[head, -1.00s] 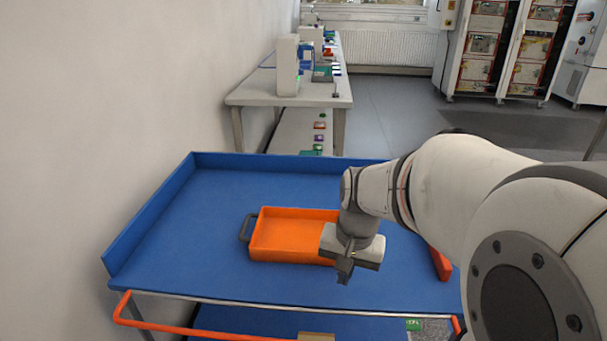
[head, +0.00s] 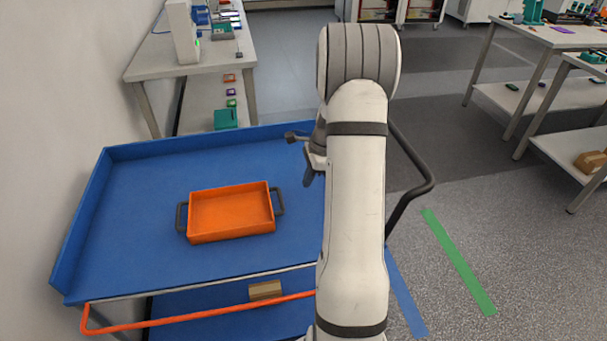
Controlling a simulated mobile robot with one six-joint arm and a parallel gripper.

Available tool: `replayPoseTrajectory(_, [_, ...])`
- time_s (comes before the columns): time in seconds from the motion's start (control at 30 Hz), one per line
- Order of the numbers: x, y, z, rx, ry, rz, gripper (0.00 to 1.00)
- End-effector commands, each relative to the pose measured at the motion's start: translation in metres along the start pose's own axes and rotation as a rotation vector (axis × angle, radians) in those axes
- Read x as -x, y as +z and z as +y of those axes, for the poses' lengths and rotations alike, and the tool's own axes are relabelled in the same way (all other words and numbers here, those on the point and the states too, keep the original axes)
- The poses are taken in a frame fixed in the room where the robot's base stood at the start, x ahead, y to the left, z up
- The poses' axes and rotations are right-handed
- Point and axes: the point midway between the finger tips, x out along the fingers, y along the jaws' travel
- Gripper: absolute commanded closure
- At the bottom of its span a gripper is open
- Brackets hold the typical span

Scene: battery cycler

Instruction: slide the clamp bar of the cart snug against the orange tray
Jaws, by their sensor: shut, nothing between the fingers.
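The orange tray (head: 231,211) is empty, with a dark handle at each short end. It lies on the blue top of the cart (head: 140,240), with bare blue top around it. I cannot make out the clamp bar now; my arm covers the right part of the cart top. My gripper (head: 309,180) is shut and empty. It appears above the right part of the cart top, right of and behind the tray and apart from it; its far side is partly covered by my arm.
The cart has a raised blue rim (head: 80,225) at left and back, an orange front rail (head: 200,317) and a dark handle (head: 418,186) at right. A cardboard box (head: 265,291) sits on its lower shelf. A workbench (head: 190,65) stands behind.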

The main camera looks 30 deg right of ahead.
Motion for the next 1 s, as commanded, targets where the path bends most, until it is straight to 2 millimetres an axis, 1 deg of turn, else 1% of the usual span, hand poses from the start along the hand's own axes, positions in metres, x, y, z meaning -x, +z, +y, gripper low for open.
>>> replayPoseTrajectory(0.03, [-0.013, 0.001, 0.001, 0.000, 0.006, -0.002, 1.00])
replayPoseTrajectory(0.1, [-0.028, 0.001, 0.001, 0.000, 0.006, -0.001, 1.00])
replayPoseTrajectory(0.3, [-0.069, 0.001, 0.001, 0.002, 0.005, 0.000, 1.00])
replayPoseTrajectory(0.33, [-0.067, 0.010, 0.000, 0.006, 0.002, 0.000, 1.00])
replayPoseTrajectory(0.4, [-0.069, 0.021, 0.000, 0.007, 0.001, 0.001, 1.00])
replayPoseTrajectory(0.5, [-0.073, 0.031, 0.000, 0.006, 0.001, 0.001, 1.00])
replayPoseTrajectory(0.6, [-0.075, 0.037, 0.001, 0.004, 0.001, 0.000, 1.00])
replayPoseTrajectory(1.0, [-0.077, 0.040, 0.000, 0.004, 0.000, 0.001, 1.00])
